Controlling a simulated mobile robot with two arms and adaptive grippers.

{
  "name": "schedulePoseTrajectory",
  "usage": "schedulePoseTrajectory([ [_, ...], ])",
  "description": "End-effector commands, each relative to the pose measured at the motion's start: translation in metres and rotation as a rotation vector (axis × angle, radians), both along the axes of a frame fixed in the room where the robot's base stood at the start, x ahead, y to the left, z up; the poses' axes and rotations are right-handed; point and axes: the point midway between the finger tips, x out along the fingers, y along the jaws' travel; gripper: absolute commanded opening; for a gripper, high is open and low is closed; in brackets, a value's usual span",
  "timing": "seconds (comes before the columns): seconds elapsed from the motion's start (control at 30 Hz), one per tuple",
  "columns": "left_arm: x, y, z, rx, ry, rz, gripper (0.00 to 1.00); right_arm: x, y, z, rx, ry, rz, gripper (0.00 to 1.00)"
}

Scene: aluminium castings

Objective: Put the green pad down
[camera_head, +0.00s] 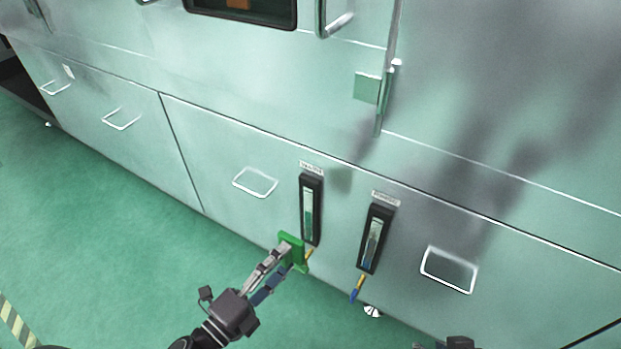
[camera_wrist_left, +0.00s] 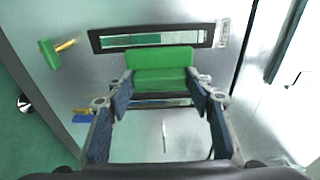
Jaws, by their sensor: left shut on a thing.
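My left gripper (camera_head: 285,258) is shut on the green pad (camera_head: 291,250), which sits at its fingertips in front of the pale cabinet front. In the left wrist view, the green pad (camera_wrist_left: 160,66) lies between the two fingertips of my left gripper (camera_wrist_left: 161,84). It partly covers the gauges behind it. I cannot tell whether the pad touches the cabinet. A dark part at the bottom right edge of the head view (camera_head: 460,342) seems to be my right gripper; its fingers are not visible.
Two black-framed gauges, one with green fluid (camera_head: 310,212) and one with blue (camera_head: 375,238), are on the cabinet. A blue-handled valve (camera_head: 354,294) juts out below; a green-handled one (camera_wrist_left: 48,54) shows in the wrist view. Drawer handles (camera_head: 449,270) protrude. The green floor (camera_head: 110,240) is clear at left.

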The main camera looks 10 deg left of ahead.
Motion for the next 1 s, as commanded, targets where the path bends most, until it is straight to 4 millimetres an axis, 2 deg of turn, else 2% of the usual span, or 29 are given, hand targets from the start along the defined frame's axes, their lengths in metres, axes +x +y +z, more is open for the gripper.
schedulePoseTrajectory([
  [0.2,0.002,0.0,0.004,-0.001,-0.003,0.007,0.18,-0.001,0.001,-0.001,0.001,0.002,0.002,0.26],
  [0.37,0.013,0.003,0.028,-0.001,-0.006,0.067,0.18,0.0,0.0,0.0,0.001,0.0,0.0,0.26],
  [0.63,0.031,0.022,0.105,-0.004,-0.008,0.269,0.18,0.001,0.0,0.0,0.0,-0.002,0.0,0.26],
  [0.87,0.021,0.052,0.173,-0.008,-0.007,0.466,0.18,0.001,0.0,0.001,0.0,-0.002,0.0,0.26],
  [1.0,0.021,0.053,0.199,-0.001,-0.001,0.471,0.18,0.007,0.001,-0.02,-0.004,0.036,0.001,0.26],
])
